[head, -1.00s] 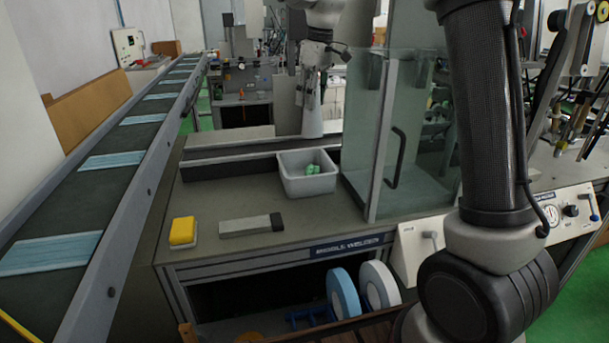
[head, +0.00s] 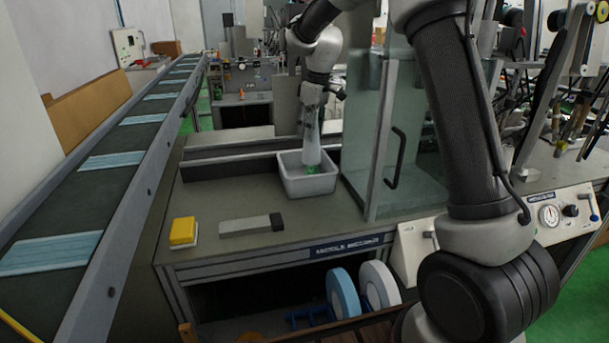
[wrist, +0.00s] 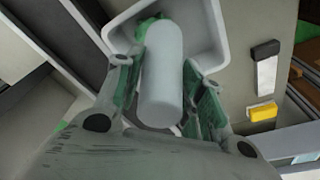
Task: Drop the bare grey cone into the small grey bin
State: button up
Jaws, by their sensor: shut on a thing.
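My gripper (head: 312,112) is shut on the bare grey cone (head: 312,150), which hangs point-up to slightly tilted below it. In the head view the cone's lower end overlaps the opening of the small grey bin (head: 309,187). In the wrist view the cone (wrist: 163,70) lies between the two greenish fingers of my gripper (wrist: 160,88), and the bin's pale rim (wrist: 218,38) surrounds its far end. I cannot tell whether the cone touches the bin floor. Green pieces (head: 311,168) show in the bin, partly hidden by the cone.
A yellow block (head: 182,231) and a grey bar with a dark end (head: 245,226) lie on the bench left of the bin. A glass guard with a black handle (head: 396,158) stands close on the right. A conveyor with blue masks (head: 112,160) runs at the left.

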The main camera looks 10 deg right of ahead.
jog(key=o, duration=1.1)
jog(key=shift+r, duration=0.1)
notch_tip(320, 180, up, 10)
jog(key=shift+f, duration=0.15)
